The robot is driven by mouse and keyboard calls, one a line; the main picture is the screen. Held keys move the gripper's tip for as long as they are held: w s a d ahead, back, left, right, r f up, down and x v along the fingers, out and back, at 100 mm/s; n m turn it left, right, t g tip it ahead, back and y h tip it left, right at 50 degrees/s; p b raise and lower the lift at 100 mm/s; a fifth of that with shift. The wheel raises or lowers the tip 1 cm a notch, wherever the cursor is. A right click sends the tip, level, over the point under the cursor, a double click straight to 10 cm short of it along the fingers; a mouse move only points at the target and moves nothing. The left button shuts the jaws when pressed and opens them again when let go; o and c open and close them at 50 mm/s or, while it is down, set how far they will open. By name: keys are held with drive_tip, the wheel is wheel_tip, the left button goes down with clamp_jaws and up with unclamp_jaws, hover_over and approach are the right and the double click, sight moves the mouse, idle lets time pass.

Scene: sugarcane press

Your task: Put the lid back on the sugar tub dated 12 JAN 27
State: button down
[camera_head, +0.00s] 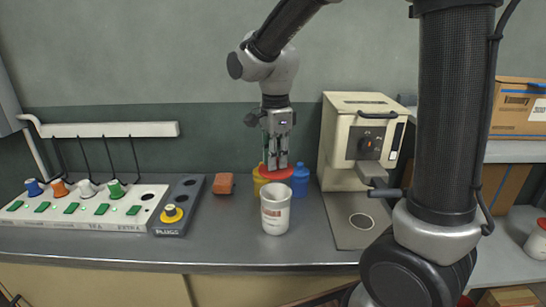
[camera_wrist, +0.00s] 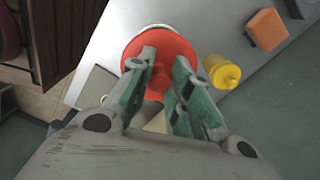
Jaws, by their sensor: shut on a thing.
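A red round lid (camera_head: 276,174) is held level by my gripper (camera_head: 277,165), which points straight down. In the wrist view the fingers (camera_wrist: 165,60) are closed about the middle of the red lid (camera_wrist: 172,43). A white tub (camera_head: 275,212) with a printed label stands upright on the counter, its top open. The label is too small to read. The lid appears above the tub's rim in the head view, apart from it. In the wrist view a white rim (camera_wrist: 152,27) shows past the lid's edge; the lid hides most of what is below.
A yellow container (camera_head: 259,183) and a blue container (camera_head: 300,181) stand close behind the tub. An orange block (camera_head: 223,183) lies to the left, beyond it a plug board (camera_head: 85,210). The cream press (camera_head: 360,140) stands right. The counter's front (camera_head: 230,250) is clear.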

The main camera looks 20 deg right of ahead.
drive_tip(key=shift+f, duration=3.15)
drive_tip(key=shift+f, duration=0.1)
drive_tip(key=c, duration=0.8)
unclamp_jaws()
drive_tip(key=shift+o, duration=0.2)
drive_tip(key=shift+r, duration=3.5)
clamp_jaws()
